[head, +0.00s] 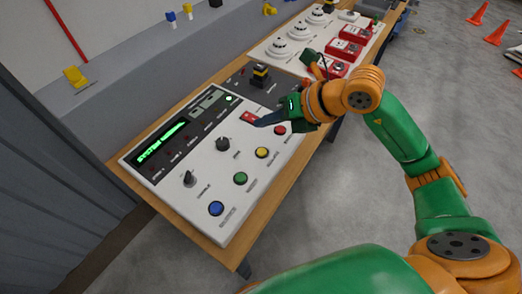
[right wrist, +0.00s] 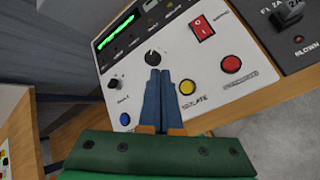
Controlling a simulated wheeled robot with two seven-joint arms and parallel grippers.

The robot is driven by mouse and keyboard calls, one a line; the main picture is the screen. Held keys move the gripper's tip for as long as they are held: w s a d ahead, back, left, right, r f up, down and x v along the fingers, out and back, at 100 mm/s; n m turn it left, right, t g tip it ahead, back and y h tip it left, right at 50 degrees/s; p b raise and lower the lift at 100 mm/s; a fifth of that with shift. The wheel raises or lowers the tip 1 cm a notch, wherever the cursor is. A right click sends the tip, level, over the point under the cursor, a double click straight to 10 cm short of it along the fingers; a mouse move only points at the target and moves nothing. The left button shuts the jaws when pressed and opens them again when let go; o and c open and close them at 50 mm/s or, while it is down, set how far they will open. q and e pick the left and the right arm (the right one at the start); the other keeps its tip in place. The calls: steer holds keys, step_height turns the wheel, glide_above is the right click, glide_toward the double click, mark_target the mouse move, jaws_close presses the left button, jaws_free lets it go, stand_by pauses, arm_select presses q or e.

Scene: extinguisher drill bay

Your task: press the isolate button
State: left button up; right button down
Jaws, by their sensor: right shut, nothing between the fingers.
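The isolate button is the yellow button (head: 262,152) on the sloped white control panel (head: 205,165), between a red and a green button. In the right wrist view the yellow button (right wrist: 187,87) shows just right of my fingers, with a partly hidden label ending in "OLATE" below it. My right gripper (head: 258,124) is shut and empty, its blue fingers over the panel's upper right part in the head view. It also shows in the right wrist view (right wrist: 159,73), its tips close to the black knob. Any gap to the panel is unclear. My left gripper is not in view.
Nearby are a red button (head: 280,130), a green button (head: 240,178), a blue button (head: 215,208), a red switch (right wrist: 201,28), and black knobs (head: 222,144). A dark box (head: 260,76) and red call points (head: 341,48) stand farther back on the bench.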

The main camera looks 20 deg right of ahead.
mark_target(266, 154)
step_height(266, 154, down, 8)
steer(key=b, duration=0.6)
stand_by(1.6)
steer(key=shift+f+b, duration=0.35)
steer(key=shift+b, duration=0.25)
steer(key=shift+f+b, duration=0.45)
steer(key=shift+b, duration=0.05)
steer(key=shift+s, duration=0.1)
stand_by(0.5)
steer(key=shift+r+p, duration=0.75)
steer(key=shift+r, duration=0.15)
